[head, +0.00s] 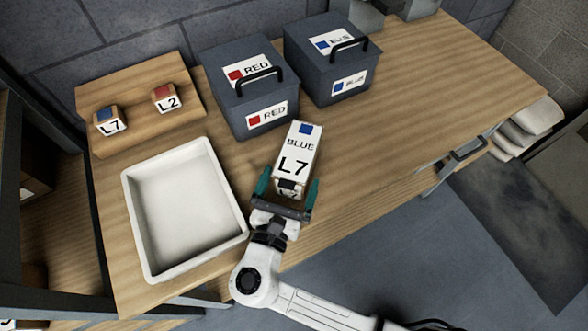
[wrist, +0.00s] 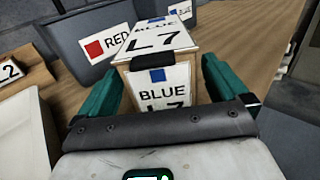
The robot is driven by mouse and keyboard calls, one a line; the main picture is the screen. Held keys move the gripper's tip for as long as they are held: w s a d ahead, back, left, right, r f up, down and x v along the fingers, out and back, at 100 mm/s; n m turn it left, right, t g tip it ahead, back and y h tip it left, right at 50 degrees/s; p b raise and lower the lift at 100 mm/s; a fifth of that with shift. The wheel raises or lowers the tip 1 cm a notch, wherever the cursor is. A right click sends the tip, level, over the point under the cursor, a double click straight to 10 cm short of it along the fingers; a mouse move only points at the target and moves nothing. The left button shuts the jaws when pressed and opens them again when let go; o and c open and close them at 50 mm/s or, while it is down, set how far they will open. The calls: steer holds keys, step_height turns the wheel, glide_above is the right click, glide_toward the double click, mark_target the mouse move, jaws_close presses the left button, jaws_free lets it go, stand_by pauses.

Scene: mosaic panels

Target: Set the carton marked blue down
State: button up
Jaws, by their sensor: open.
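The carton marked blue (head: 298,156) is a white-labelled block with a blue square, the word BLUE and L7. It rests on the wooden table in front of the dark boxes. My gripper (head: 284,189) is open, with its two green fingers on either side of the carton's near end. In the wrist view the carton (wrist: 160,82) stands between the fingers (wrist: 158,88), with a dark patch at its top front edge. Whether the fingers touch its sides I cannot tell. The carton's underside is hidden.
A dark box marked RED (head: 245,95) and one marked BLUE (head: 331,67) stand behind the carton. An empty white tray (head: 142,224) lies to the left. A wooden board (head: 136,92) holds small blocks L7 (head: 109,120) and L2 (head: 168,97). Table right of the carton is clear.

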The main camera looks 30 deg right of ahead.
steer(key=shift+v, duration=1.5)
